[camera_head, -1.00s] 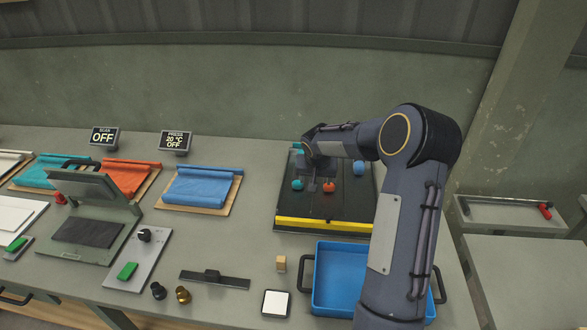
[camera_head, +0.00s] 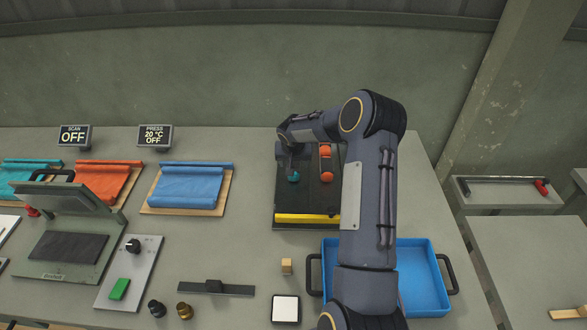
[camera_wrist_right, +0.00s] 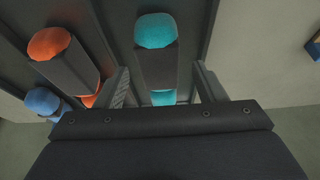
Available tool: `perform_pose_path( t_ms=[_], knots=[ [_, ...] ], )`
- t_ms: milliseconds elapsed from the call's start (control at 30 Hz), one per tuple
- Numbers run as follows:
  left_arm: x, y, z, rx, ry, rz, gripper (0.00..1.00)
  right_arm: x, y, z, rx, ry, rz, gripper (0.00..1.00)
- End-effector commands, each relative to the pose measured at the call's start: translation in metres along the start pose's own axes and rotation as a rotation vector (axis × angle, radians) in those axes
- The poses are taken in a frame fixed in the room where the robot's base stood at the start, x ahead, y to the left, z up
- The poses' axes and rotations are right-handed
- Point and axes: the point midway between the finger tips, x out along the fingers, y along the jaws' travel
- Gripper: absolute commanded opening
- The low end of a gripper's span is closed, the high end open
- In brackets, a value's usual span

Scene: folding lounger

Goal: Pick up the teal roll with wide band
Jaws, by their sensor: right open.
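The teal roll with a wide dark band (camera_wrist_right: 157,66) lies between the two fingers of my right gripper (camera_wrist_right: 162,85) in the right wrist view. The fingers are open, one on each side of it; I cannot tell whether they touch it. In the head view, my right gripper (camera_head: 288,152) is over the left side of the black rack, and only the near end of the teal roll (camera_head: 293,177) shows below it. My left gripper is not in view.
An orange roll with a dark band (camera_head: 326,151) lies right of the teal one. A blue roll (camera_wrist_right: 42,101) lies beyond it in the wrist view. The black rack has a yellow front strip (camera_head: 304,218). A blue tray (camera_head: 424,277) stands in front, partly behind my arm.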

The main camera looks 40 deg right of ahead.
Motion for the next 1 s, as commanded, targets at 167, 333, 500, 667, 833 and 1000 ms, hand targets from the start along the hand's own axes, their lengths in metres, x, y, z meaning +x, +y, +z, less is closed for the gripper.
perform_pose_path(
  t_ms=[167, 333, 500, 667, 833, 1000],
  knots=[
    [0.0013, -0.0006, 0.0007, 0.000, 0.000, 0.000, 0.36, 0.0101, 0.0001, -0.0001, 0.000, 0.001, 0.000, 0.64],
    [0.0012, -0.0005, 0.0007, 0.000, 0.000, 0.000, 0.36, 0.0096, 0.0001, -0.0002, 0.000, 0.001, 0.000, 0.64],
    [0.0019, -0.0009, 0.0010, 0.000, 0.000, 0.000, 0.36, 0.0100, 0.0002, 0.0001, 0.000, 0.001, 0.000, 0.64],
    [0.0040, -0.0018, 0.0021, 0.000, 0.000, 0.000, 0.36, 0.0110, 0.0002, 0.0005, 0.000, 0.001, 0.000, 0.64],
    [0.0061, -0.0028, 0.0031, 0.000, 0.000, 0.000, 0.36, 0.0119, 0.0002, 0.0009, 0.001, 0.001, 0.000, 0.64],
    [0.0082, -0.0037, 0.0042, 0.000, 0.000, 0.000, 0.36, 0.0127, 0.0001, 0.0012, 0.001, 0.001, 0.000, 0.64]
  ],
)
